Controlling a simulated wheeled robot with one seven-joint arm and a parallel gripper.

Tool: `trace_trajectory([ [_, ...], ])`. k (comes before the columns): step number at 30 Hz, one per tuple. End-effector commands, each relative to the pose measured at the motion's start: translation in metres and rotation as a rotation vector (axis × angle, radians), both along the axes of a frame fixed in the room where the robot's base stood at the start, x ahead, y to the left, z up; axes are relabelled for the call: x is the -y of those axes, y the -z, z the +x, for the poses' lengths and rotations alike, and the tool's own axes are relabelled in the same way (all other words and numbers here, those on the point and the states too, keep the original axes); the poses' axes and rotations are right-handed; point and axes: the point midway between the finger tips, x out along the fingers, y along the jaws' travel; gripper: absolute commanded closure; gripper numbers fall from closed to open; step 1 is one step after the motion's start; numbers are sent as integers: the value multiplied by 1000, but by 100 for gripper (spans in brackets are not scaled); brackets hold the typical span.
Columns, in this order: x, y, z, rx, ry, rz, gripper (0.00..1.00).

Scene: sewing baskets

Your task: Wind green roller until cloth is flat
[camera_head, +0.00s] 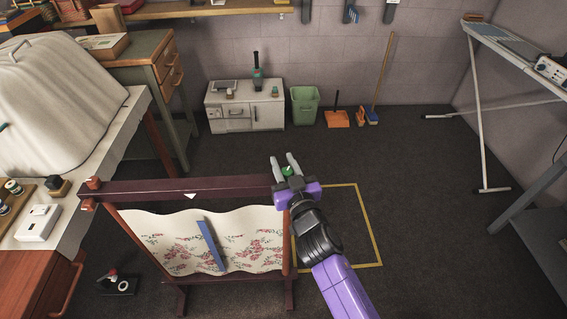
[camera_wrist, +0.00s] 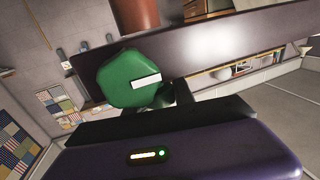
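A cream cloth with pink flowers (camera_head: 172,250) hangs in a dark red wooden frame (camera_head: 150,188). Its top edge is wavy and it sags between the side posts. The green roller knob (camera_head: 288,171) is at the top right end of the frame. In the wrist view the knob (camera_wrist: 118,80) is large, with a white mark on its face. My gripper (camera_head: 286,162) is at this end, its two grey fingers spread apart with the knob showing between them. I cannot see whether a finger touches it. A blue strip (camera_head: 211,246) lies slanted across the cloth.
A table with a white covered machine (camera_head: 60,85) stands at left. A white cabinet (camera_head: 268,113), green bin (camera_head: 305,104) and orange dustpan (camera_head: 338,119) are by the back wall. An ironing board (camera_head: 515,50) is at right. A yellow outline (camera_head: 368,225) marks open floor.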

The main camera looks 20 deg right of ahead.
Motion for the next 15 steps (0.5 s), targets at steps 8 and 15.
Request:
trace_trajectory([
  [8,0,2,0,2,6,-1,100],
  [15,1,5,3,6,51,-5,100],
])
